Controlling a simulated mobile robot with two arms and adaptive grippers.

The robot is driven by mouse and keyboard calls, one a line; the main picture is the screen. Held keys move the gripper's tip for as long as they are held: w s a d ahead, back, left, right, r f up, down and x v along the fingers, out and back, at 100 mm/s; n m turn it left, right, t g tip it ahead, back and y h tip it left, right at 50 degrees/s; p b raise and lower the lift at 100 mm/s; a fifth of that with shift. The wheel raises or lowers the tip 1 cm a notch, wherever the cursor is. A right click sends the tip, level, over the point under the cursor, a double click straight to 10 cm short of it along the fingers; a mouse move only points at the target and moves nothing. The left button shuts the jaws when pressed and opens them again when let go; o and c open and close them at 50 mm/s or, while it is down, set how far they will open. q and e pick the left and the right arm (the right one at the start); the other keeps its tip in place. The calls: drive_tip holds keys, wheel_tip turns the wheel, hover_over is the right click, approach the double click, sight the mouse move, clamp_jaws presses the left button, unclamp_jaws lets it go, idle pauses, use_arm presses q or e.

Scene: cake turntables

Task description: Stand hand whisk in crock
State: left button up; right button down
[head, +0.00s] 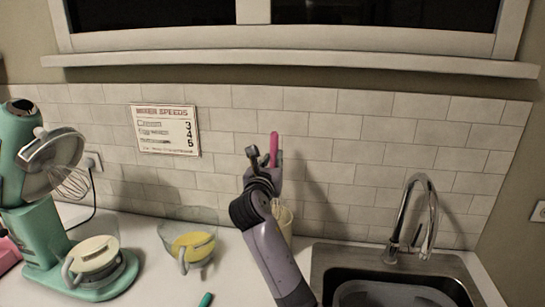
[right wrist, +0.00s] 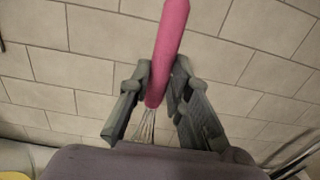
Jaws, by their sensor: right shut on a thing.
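The hand whisk has a pink handle (head: 273,150) that points up in the head view. My right gripper (head: 262,174) is shut on it, in front of the tiled wall. In the right wrist view the pink handle (right wrist: 168,48) rises between the fingers (right wrist: 163,88), and thin wires (right wrist: 146,124) show below it. The cream crock (head: 284,218) stands on the counter, partly hidden behind my right arm. The whisk's lower end is hidden in the head view, so I cannot tell whether it is inside the crock. My left gripper is not in view.
A glass bowl with yellow contents (head: 193,246) stands left of the crock. A teal stand mixer (head: 45,235) is at the far left. The sink (head: 395,262) and its faucet (head: 433,210) are at the right. A teal item (head: 206,299) lies near the front.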

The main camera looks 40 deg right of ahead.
wheel_tip(320, 180, down, 10)
drive_tip(key=b, duration=0.3)
drive_tip(key=shift+b, duration=0.3)
idle(0.4)
drive_tip(key=shift+f, duration=0.1)
drive_tip(key=c, duration=1.4)
unclamp_jaws()
drive_tip(key=shift+a, duration=0.1)
drive_tip(key=v, duration=1.2)
